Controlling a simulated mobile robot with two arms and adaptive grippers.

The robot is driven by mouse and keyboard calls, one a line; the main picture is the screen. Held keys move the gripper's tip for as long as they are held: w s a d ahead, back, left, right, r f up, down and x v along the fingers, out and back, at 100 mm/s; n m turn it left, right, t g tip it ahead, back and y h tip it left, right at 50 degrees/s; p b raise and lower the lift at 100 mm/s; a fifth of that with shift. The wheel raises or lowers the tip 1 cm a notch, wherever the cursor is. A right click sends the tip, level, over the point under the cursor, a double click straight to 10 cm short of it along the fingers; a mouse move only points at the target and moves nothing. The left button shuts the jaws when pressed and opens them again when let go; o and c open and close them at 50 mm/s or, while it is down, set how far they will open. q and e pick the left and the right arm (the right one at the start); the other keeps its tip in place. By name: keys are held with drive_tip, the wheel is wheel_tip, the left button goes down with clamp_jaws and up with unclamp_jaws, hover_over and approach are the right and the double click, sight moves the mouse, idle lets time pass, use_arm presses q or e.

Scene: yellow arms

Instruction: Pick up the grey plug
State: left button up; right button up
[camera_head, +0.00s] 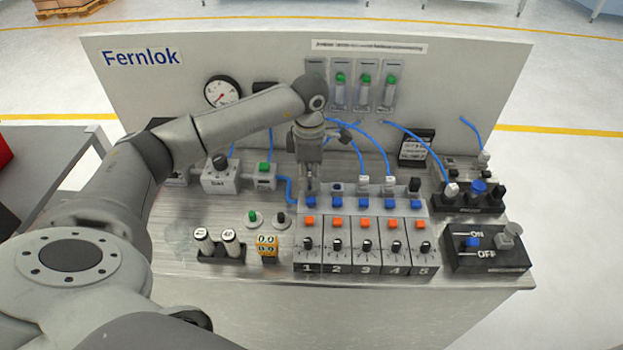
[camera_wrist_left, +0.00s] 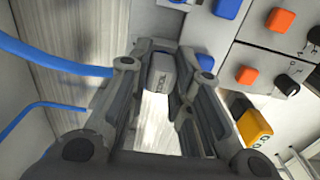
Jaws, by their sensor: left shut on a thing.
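My left gripper (camera_head: 310,182) points down at the rear of module 1 on the bench panel. In the left wrist view the gripper (camera_wrist_left: 160,75) has its two fingers on either side of a small grey plug (camera_wrist_left: 161,72) and is shut on it. In the head view the fingers mostly hide the plug. I cannot tell whether the plug is still seated or clear of the panel. My right gripper is not in view.
A row of modules (camera_head: 366,258) with blue and orange buttons and black knobs stands in front of the gripper. Blue hoses (camera_head: 372,143) arch behind it to the right. An ON/OFF box (camera_head: 487,250) stands at the right. A gauge (camera_head: 222,92) is on the back panel.

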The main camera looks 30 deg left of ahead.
sight(310, 174)
use_arm(q)
drive_tip(key=shift+r, duration=0.45)
wheel_tip(310, 174, up, 2)
drive_tip(key=shift+r+b, duration=0.2)
drive_tip(key=shift+b, duration=0.2)
drive_tip(key=s+d+r+b, duration=0.3)
drive_tip(key=s+d+r, duration=0.4)
drive_tip(key=s, duration=0.5)
wheel_tip(310, 174, up, 3)
drive_tip(key=shift+d+f, duration=0.15)
drive_tip(key=shift+d, duration=0.1)
